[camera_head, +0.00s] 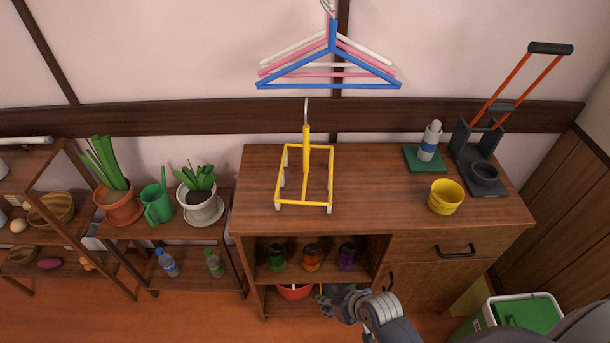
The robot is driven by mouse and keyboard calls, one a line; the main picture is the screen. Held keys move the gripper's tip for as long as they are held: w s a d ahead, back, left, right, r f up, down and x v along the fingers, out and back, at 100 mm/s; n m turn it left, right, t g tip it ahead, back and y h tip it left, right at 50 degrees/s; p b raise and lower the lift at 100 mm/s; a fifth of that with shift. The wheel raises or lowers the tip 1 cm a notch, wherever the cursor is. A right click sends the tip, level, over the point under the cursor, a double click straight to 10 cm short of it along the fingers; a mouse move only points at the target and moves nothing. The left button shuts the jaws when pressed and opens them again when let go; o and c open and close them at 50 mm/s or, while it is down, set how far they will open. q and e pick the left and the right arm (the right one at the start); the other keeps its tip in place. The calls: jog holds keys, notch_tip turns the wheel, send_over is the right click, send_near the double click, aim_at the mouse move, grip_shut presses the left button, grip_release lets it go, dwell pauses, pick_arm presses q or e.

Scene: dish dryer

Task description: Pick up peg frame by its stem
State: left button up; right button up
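The peg frame (305,201) is a yellow rectangular frame with light grey pegs along its edges. It sits on the left part of the wooden cabinet's top. Its yellow stem (306,148) stands upright from the frame, with a metal hook above it. My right gripper (330,300) is low in front of the cabinet's open shelves, below and in front of the peg frame and apart from it. Its fingers are small and dark, so I cannot tell whether they are open. My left gripper is out of view.
The cabinet (375,200) has clear top between the peg frame and a yellow cup (446,196). Coloured hangers (330,72) hang above. Potted plants (119,203) stand left; a green bin (527,313) stands lower right.

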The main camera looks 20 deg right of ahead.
jog(key=w+r+t, duration=0.2)
jog(key=w+r, duration=0.1)
jog(key=r, duration=0.8)
jog(key=t+y+b, duration=0.1)
jog(key=t+y, duration=0.1)
jog(key=t, duration=0.7)
send_near(308, 138)
jog(key=x, duration=0.5)
jog(key=shift+r+p, duration=0.15)
jog(key=shift+p, duration=0.2)
jog(key=shift+p+x, duration=0.6)
jog(key=shift+x, duration=1.8)
jog(key=shift+w+a, duration=0.1)
jog(key=shift+w, duration=0.45)
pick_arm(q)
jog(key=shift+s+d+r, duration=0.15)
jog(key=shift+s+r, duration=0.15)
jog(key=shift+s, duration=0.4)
pick_arm(e)
jog(key=shift+s, duration=0.1)
jog(key=shift+c, duration=0.2)
grip_shut()
